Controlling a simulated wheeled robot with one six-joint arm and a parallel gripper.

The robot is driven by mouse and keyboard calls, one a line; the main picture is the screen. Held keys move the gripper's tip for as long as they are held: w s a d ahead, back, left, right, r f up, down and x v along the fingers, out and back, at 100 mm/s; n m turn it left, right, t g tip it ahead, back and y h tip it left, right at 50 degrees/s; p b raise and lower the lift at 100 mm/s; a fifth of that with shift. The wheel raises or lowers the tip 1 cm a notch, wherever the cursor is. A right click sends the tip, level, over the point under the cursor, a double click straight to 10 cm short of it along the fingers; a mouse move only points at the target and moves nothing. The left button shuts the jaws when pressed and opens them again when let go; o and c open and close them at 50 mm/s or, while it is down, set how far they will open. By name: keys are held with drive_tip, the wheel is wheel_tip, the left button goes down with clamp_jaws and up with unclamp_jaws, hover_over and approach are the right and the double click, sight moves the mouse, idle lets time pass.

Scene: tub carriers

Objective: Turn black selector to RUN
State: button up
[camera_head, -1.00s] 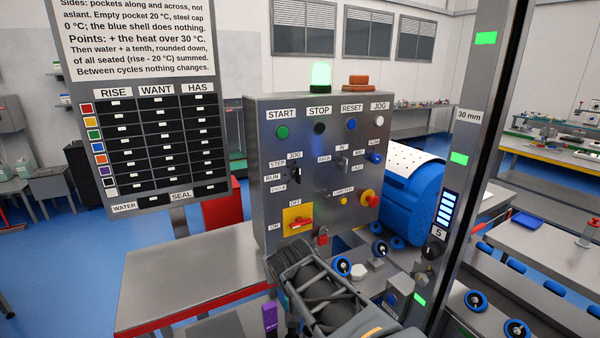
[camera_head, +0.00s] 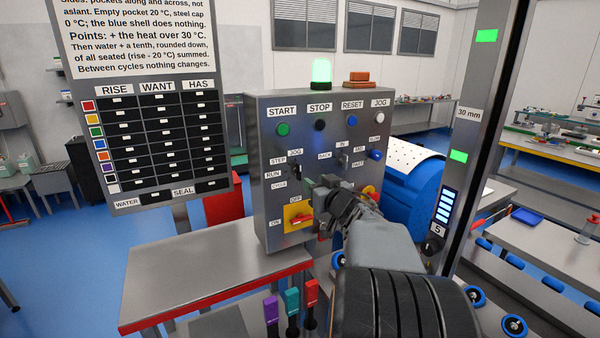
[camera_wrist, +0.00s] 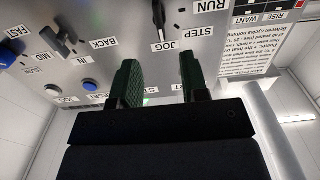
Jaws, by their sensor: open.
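The black selector (camera_head: 295,173) is on the grey control panel (camera_head: 265,222), among the labels STEP, JOG, RUN and CYCLE. In the wrist view, upside down, the selector (camera_wrist: 158,18) has its long end toward JOG, with STEP beside it and RUN farther to the right. My gripper (camera_head: 318,190) is just in front of the panel, to the right of and below the selector. In the wrist view my gripper (camera_wrist: 160,72) has two green-padded fingers apart, with nothing between them; the selector lies beyond the fingertips, apart from them.
A yellow-plated red switch (camera_head: 298,217) sits below the selector, near my gripper. A small lever (camera_head: 343,160) and blue knob (camera_head: 375,155) are to the right. START (camera_head: 283,130) and STOP (camera_head: 319,125) buttons are above. A red-edged bench (camera_head: 200,272) stands in front.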

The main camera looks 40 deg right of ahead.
sight(300, 172)
drive_tip(key=w, duration=0.6)
drive_tip(key=w+d, duration=0.1)
drive_tip(key=w, duration=0.2)
drive_tip(key=shift+d+p, duration=0.1)
drive_tip(key=shift+p, duration=0.3)
clamp_jaws()
